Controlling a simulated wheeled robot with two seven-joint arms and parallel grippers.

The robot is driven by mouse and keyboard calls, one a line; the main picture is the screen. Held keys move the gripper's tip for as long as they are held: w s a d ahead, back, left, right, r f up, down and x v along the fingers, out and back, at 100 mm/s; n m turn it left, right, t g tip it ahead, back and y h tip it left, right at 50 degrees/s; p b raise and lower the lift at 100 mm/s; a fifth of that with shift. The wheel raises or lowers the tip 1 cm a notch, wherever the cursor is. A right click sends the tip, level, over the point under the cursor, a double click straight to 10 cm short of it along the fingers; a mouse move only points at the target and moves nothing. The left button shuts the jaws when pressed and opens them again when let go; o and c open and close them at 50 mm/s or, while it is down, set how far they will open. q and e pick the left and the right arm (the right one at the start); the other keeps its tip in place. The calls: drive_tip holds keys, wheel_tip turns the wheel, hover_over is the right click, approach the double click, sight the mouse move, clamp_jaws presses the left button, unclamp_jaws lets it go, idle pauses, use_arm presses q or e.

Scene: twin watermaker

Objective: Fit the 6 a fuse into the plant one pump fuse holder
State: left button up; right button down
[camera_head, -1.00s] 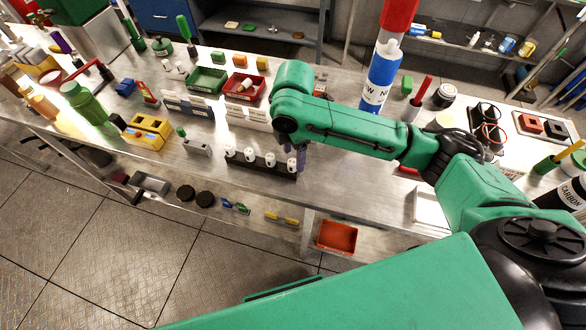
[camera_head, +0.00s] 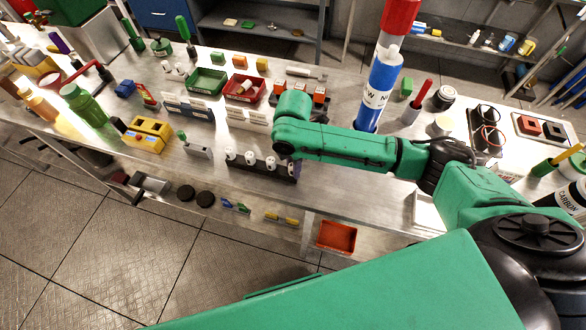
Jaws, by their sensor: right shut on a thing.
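A dark rack (camera_head: 262,172) with several white-topped pieces that look like fuses stands near the bench's front edge. I cannot read which is the 6 A one. My right gripper (camera_head: 292,168) points down at the rack's right end, partly hidden under my own green wrist. It is shut on a piece there, apparently a fuse, mostly hidden by the fingers. Behind the wrist, several orange-and-white blocks (camera_head: 300,90) on a dark base look like fuse holders. My forearm covers part of that area, and I cannot read their labels. My left gripper is out of view.
Pale label stands (camera_head: 248,118) stand behind the rack. A green tray (camera_head: 207,80) and a red tray (camera_head: 245,87) lie further back. A yellow block (camera_head: 147,134) is to the left. Bare bench shows in front.

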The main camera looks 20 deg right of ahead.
wheel_tip(320, 180, up, 20)
drive_tip(key=shift+b, duration=0.3)
drive_tip(key=c, duration=1.3)
unclamp_jaws()
drive_tip(key=shift+c, duration=0.2)
clamp_jaws()
